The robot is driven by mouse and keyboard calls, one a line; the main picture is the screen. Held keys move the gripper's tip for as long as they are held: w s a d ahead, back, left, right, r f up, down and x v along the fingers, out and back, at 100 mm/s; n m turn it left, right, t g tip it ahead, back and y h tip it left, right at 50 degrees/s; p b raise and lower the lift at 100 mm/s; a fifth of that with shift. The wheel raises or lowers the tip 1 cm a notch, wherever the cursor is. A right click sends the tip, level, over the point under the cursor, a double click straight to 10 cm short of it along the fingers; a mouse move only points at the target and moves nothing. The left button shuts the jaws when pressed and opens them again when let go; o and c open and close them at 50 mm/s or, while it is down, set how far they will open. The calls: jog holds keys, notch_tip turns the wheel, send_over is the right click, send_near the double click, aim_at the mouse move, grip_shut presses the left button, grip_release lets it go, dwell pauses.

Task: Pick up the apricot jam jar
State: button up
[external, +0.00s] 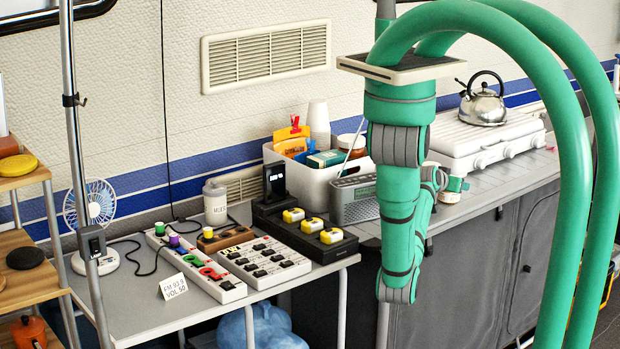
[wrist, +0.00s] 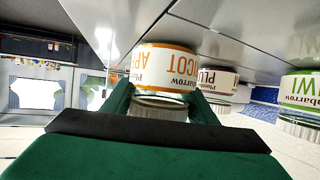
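In the wrist view, which is upside down, the apricot jam jar (wrist: 162,70) has an orange and white label and a pale lid toward the bottom of the picture. The two green fingers of my gripper (wrist: 161,97) are on either side of it, close to its sides. I cannot tell whether they press on it or whether it still rests on the grey surface. In the external view my arm hides the apricot jar and most of my gripper.
In the wrist view a plum jar (wrist: 217,84) stands just behind and right of the apricot jar, and a green-labelled kiwi jar (wrist: 300,92) is farther right. In the external view a grey radio (external: 354,200) and white bin (external: 290,172) are left of my arm; a stove with a kettle (external: 483,107) is right.

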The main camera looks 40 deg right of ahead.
jog(key=c, duration=0.6)
jog(key=shift+r, duration=0.1)
